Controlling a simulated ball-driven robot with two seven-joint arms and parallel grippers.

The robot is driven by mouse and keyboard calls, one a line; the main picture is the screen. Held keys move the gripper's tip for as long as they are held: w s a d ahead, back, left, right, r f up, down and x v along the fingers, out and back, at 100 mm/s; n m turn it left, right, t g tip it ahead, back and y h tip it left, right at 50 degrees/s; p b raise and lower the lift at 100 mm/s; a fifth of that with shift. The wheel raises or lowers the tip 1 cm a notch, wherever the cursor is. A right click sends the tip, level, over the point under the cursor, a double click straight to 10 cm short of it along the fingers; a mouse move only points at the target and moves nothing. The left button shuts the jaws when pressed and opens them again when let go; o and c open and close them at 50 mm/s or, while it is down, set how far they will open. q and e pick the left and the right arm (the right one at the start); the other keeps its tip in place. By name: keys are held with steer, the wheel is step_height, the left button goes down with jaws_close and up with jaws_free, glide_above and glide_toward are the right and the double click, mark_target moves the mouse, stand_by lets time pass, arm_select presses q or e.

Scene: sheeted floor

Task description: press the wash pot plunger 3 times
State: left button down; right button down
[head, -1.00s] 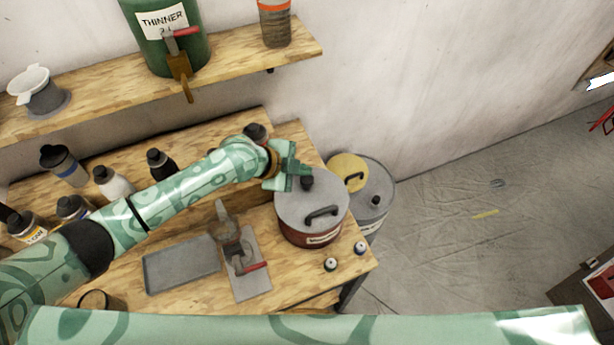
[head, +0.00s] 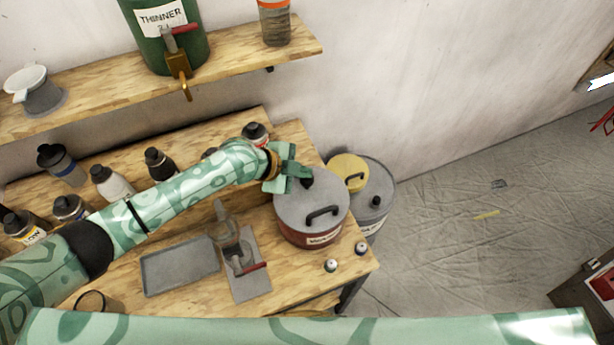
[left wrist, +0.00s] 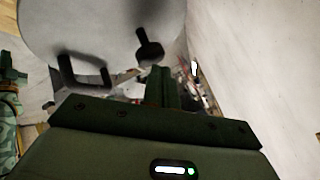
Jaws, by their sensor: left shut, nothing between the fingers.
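The wash pot (head: 298,205) is a dark red pot with a grey lid and a loop handle, standing on the wooden bench. Its black plunger knob (head: 307,182) rises from the far edge of the lid. My left gripper (head: 306,172) is shut and empty, with its fingertips at the knob; whether they touch it I cannot tell. In the left wrist view the plunger knob (left wrist: 150,48) stands just beyond my shut fingers (left wrist: 163,80), with the lid handle (left wrist: 82,72) to the left. My right gripper is not in view.
A grey tray (head: 178,268) and a red-handled tool on a plate lie left of the pot. Two small bottles (head: 331,266) stand by its front right. Several bottles line the bench back. A grey drum (head: 376,190) stands behind. Above, a shelf (head: 240,66) holds a thinner can.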

arm_select(q)
steer(key=shift+f+b, duration=0.95)
steer(key=shift+f, duration=0.2)
stand_by(0.6)
steer(key=shift+r, duration=0.1)
steer(key=shift+r+p, duration=1.35)
steer(key=shift+r, duration=0.2)
step_height(320, 180, up, 5)
steer(key=p, duration=0.4)
steer(key=shift+r, duration=0.1)
stand_by(0.3)
